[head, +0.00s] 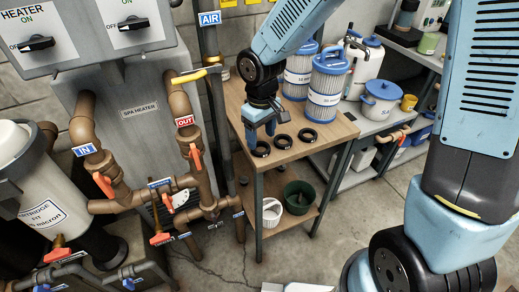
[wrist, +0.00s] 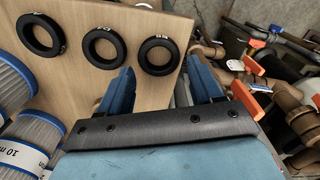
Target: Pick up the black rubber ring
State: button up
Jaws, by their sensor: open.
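Three black rubber rings lie flat in a row on the wooden table top: the left ring (head: 266,154), the middle ring (head: 284,147) and the right ring (head: 307,141) in the head view. They also show in the wrist view, in reversed order, as the left ring (wrist: 160,71), the middle ring (wrist: 104,65) and the right ring (wrist: 40,51). They bear small white marks that I cannot read surely. My gripper (head: 262,134) is open and empty, fingers down, just above the left ring. Its two blue fingers (wrist: 161,70) stand apart in the wrist view.
Blue-capped filter cartridges (head: 326,87) stand on the table right of my gripper. Brown pipes with orange valve handles (head: 180,105) stand to the left. A white basket (head: 271,214) and a dark green bucket (head: 298,197) are on the lower shelf.

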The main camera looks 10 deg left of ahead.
aim_at(261, 151)
jog(key=shift+w+f, duration=0.1)
jog(key=shift+f, duration=1.95)
jog(key=shift+c, duration=0.4)
jog(key=c, duration=0.6)
